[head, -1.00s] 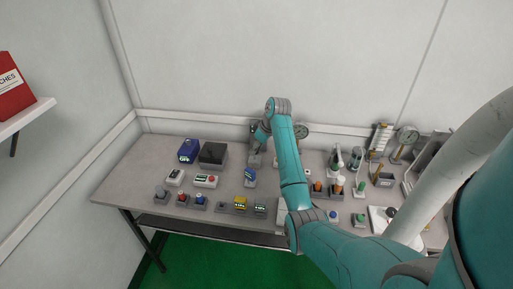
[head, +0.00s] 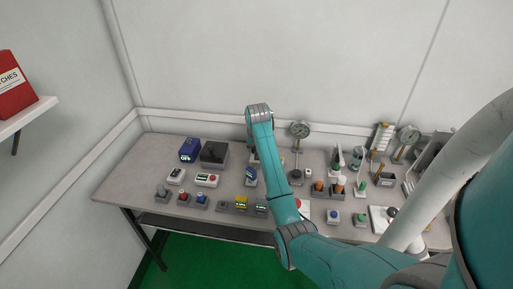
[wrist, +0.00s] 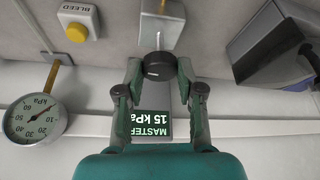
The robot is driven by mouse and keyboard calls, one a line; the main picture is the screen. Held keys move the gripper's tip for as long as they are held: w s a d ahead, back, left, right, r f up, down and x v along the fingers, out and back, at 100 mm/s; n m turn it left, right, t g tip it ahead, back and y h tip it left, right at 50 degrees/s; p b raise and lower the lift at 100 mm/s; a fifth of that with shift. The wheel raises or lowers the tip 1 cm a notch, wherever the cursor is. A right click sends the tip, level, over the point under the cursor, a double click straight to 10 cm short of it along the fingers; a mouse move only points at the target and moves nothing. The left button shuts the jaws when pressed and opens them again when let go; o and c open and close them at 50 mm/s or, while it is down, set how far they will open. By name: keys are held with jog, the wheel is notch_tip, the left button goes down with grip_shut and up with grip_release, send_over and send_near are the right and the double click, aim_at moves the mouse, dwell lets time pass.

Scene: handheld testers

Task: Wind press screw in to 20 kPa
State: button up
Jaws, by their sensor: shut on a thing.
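In the wrist view the black round knob (wrist: 159,64) of the press screw sits between the two fingertips of my gripper (wrist: 159,76), which is shut on it. The knob has a small white mark, and a pale rod and grey block (wrist: 176,28) show beyond it. A dark display (wrist: 152,122) reads, upside down, "MASTER 15 kPa"; my finger partly covers it. A round kPa dial gauge (wrist: 36,119) stands to the left; its needle is too small to read surely. In the head view my arm hides the gripper and knob.
A yellow BLEED button (wrist: 76,33) is at the upper left in the wrist view, and a dark box (wrist: 270,50) is close on the right. In the head view the crowded bench (head: 135,180) holds several small testers, including a blue device (head: 189,149).

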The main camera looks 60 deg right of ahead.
jog(key=m, duration=0.2)
jog(key=m+g, duration=0.1)
jog(key=m+g+h, duration=0.1)
jog(key=m, duration=0.1)
jog(key=shift+w+a+m, duration=0.15)
jog(key=shift+w+m, duration=0.1)
jog(key=shift+m, duration=0.05)
jog(key=shift+w+m+g, duration=0.15)
jog(key=shift+m+g, duration=0.75)
jog(key=shift+m, duration=1.3)
jog(key=o, duration=1.2)
jog(key=shift+c, duration=0.2)
jog(key=shift+r, duration=0.1)
jog(key=v, duration=0.7)
jog(key=shift+r, duration=0.2)
jog(key=shift+w, duration=0.1)
